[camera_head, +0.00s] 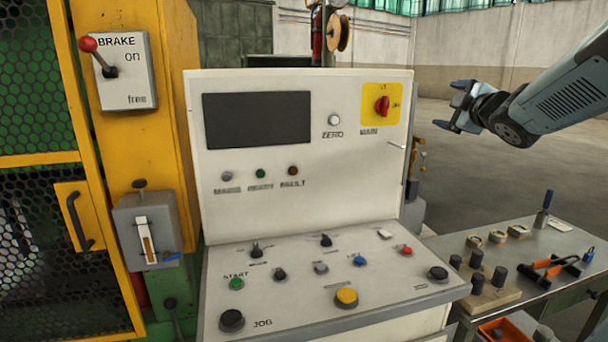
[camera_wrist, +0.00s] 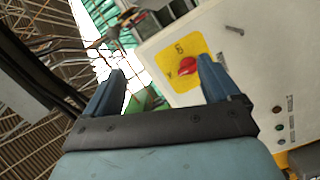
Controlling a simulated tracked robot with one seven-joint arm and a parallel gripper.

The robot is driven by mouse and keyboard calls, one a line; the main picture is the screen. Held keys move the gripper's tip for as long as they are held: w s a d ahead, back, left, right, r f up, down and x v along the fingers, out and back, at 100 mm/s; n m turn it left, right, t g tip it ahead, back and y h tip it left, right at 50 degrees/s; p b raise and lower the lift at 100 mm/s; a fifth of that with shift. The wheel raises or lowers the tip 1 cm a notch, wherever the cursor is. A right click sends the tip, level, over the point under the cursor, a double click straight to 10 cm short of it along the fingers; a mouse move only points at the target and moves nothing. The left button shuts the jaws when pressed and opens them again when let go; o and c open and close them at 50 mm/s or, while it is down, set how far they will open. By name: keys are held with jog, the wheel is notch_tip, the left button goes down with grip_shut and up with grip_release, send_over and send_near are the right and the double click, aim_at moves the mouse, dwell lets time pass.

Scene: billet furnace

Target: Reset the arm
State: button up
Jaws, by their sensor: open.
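My gripper (camera_head: 455,118) is at the upper right in the head view, held in the air to the right of the control console (camera_head: 350,200). Its two fingers are apart and nothing is between them. In the wrist view my gripper (camera_wrist: 165,85) is also open and empty. The red main switch (camera_wrist: 187,66) on its yellow plate shows beyond the fingertips, apart from them. In the head view the same red switch (camera_head: 382,106) is at the console's upper right, its grip slanted close to upright.
A steel bench (camera_head: 440,250) at the lower right carries dark cylinders, rings and orange-handled tongs (camera_head: 548,266). A yellow frame with mesh (camera_head: 165,100) and a red-knobbed brake lever (camera_head: 98,56) stands at left. Open floor (camera_head: 470,180) lies behind the bench.

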jog(key=s+a+f+m+g, duration=0.3)
jog(key=s+f+m+g, duration=0.1)
jog(key=s, duration=0.5)
jog(key=s+a+f+m+g+h, duration=0.1)
jog(key=s+a+f+m+g, duration=0.3)
jog(key=s, duration=0.5)
jog(key=s+a+f+m+g, duration=0.4)
jog(key=s+f+m, duration=0.2)
jog(key=s+f, duration=0.2)
jog(key=shift+s+f+m+h, duration=0.4)
jog(key=shift+s, duration=0.35)
